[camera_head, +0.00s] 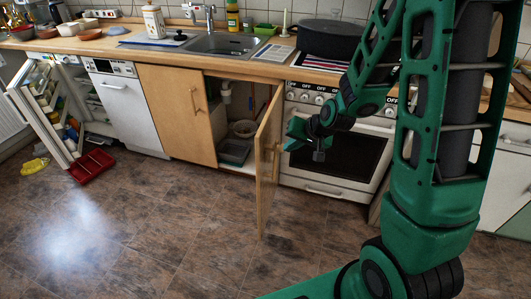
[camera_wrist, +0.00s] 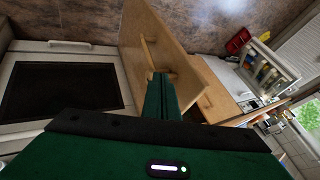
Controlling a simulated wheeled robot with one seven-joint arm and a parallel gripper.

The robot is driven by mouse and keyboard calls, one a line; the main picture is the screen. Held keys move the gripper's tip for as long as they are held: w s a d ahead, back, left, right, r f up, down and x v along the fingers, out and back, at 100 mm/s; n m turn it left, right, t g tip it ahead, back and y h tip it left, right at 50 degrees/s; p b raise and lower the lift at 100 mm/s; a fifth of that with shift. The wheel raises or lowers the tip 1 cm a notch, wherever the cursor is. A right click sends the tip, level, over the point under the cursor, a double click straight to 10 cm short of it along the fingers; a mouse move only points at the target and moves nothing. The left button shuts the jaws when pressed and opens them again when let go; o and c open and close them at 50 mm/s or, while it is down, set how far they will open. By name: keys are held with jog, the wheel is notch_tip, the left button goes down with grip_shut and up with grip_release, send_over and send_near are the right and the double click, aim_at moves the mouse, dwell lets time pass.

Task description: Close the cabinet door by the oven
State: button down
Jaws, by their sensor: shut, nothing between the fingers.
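The light wooden cabinet door (camera_head: 266,170) by the oven stands open, swung out into the room about square to the cabinet front. It also shows in the wrist view (camera_wrist: 142,30), with a handle on the face toward me. The open cabinet (camera_head: 240,152) holds a basin and a pipe under the sink. The oven (camera_head: 338,165) is right of the door; it fills the left of the wrist view (camera_wrist: 60,92). My green gripper (camera_head: 294,134) is shut and empty, on the oven side of the door, close to its outer face. I cannot tell whether it touches.
A closed wooden door (camera_head: 177,112) and a white dishwasher (camera_head: 125,108) are left of the cabinet. Further left the fridge door (camera_head: 42,115) stands open, with a red drawer (camera_head: 92,166) on the floor. The floor (camera_head: 170,225) before the cabinets is clear.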

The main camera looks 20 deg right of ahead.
send_near(263, 156)
notch_tip(263, 156, down, 2)
jog(key=d, duration=0.2)
jog(key=shift+w+a+f, duration=0.2)
jog(key=shift+w+a, duration=0.25)
jog(key=shift+a, duration=0.3)
jog(key=shift+w+a+f, duration=0.15)
jog(key=shift+w+a, duration=0.35)
jog(key=shift+a, duration=0.3)
